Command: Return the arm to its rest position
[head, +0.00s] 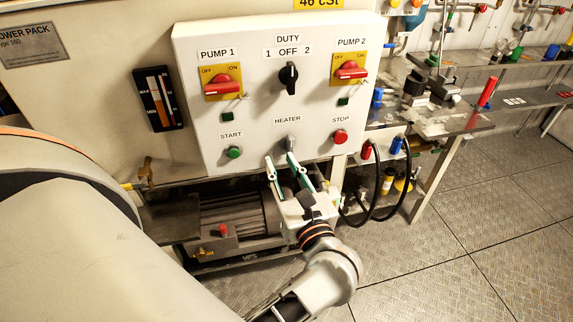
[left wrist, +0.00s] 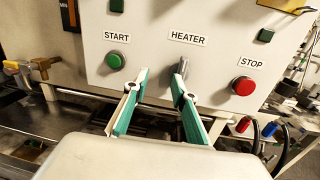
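My left gripper (head: 279,161) is in front of the lower edge of the white control panel (head: 262,105), just below the heater switch (head: 290,142). Its two green-lined fingers are spread apart with nothing between them, as the left wrist view (left wrist: 160,82) also shows. In that view the grey heater switch (left wrist: 179,69) stands behind the right fingertip; I cannot tell whether they touch. The green start button (left wrist: 116,60) is up and to the left, and the red stop button (left wrist: 243,86) is to the right. My right gripper is in neither view.
Pump switches with red handles (head: 222,88) and a black duty knob (head: 288,76) stick out of the panel. A motor (head: 232,215) sits below it. Black hoses (head: 376,200) and a metal bench (head: 440,122) stand to the right. The floor (head: 480,240) at lower right is clear.

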